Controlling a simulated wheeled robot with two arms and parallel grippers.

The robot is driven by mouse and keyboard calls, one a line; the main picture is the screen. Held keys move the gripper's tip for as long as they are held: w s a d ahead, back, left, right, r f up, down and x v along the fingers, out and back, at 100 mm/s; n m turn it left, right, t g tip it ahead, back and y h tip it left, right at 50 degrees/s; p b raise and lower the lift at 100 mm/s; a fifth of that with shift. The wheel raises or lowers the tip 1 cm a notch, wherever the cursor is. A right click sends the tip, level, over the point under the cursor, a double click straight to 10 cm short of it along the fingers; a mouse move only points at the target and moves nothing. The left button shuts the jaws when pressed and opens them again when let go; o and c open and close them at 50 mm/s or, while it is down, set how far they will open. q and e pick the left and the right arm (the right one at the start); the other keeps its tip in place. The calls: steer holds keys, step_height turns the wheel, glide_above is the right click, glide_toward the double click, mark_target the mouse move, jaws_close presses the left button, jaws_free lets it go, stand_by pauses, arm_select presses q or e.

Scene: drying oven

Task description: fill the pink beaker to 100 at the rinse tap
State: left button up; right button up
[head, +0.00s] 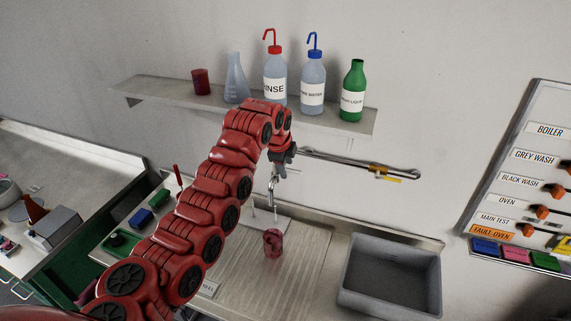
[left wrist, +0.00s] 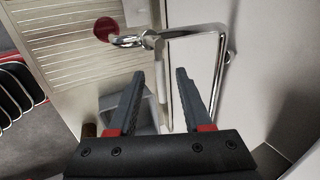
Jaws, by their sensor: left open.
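The pink beaker (head: 273,244) stands upright on the ribbed metal drainboard, below and in front of the tap. In the left wrist view the beaker (left wrist: 104,28) shows as a red round shape beside the tip of the chrome spout. The rinse tap (head: 271,187) is a thin bent chrome spout; it also shows in the left wrist view (left wrist: 190,33). My left gripper (left wrist: 160,74) is open and empty, its fingers pointing toward the tap. In the head view it is at the wall, above the tap, partly hidden by my arm. Markings and water in the beaker cannot be made out.
A wall shelf (head: 150,90) holds a dark red cup (head: 201,82), a flask and several bottles. A grey basin (head: 390,275) stands to the right. A labelled switch panel (head: 530,165) is at far right.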

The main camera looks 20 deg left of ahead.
arm_select(q)
jaws_close()
steer(key=m+b, duration=0.1)
steer(key=s+m+h+b, duration=0.1)
steer(key=m, duration=0.1)
steer(key=shift+a, duration=0.3)
stand_by(0.3)
